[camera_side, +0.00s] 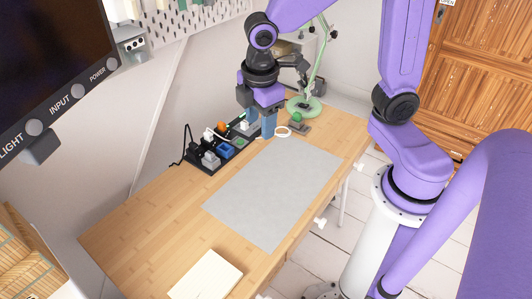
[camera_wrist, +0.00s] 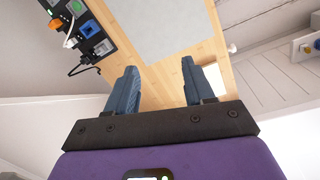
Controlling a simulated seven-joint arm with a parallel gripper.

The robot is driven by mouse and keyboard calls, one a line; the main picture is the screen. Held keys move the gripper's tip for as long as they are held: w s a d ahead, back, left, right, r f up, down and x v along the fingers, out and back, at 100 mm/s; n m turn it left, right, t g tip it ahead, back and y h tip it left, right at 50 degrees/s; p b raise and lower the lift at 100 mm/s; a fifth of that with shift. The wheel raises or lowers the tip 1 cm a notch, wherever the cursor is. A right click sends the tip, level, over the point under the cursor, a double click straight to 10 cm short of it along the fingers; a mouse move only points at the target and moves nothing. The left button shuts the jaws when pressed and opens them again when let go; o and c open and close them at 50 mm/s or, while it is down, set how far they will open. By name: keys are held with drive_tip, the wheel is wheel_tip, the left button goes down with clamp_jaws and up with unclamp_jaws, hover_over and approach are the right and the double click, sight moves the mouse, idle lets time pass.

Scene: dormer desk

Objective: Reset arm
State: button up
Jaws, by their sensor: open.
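My gripper (camera_side: 263,124) hangs above the far part of the desk in the side view, its blue fingers pointing down. It is by the right end of the black power strip and near a white ring. In the wrist view the two blue fingers of my gripper (camera_wrist: 160,88) stand apart with bare wood between them, so it is open and empty. My purple arm reaches in from the right in the side view.
The wooden desk (camera_side: 142,228) carries a grey mat (camera_side: 275,190), the power strip (camera_side: 205,169) with several plugs, the white ring (camera_side: 282,132), a green lamp (camera_side: 303,106) and a cream pad (camera_side: 207,277). A dark monitor (camera_side: 45,55) is at upper left. The mat is clear.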

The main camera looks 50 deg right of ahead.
drive_tip(key=s+d+m+y, duration=0.1)
drive_tip(key=s+d, duration=0.3)
drive_tip(key=s, duration=1.2)
drive_tip(key=shift+s+f+m+g, duration=0.15)
drive_tip(key=shift+s+m+g, duration=0.05)
drive_tip(key=shift+m+g, duration=0.2)
idle(1.1)
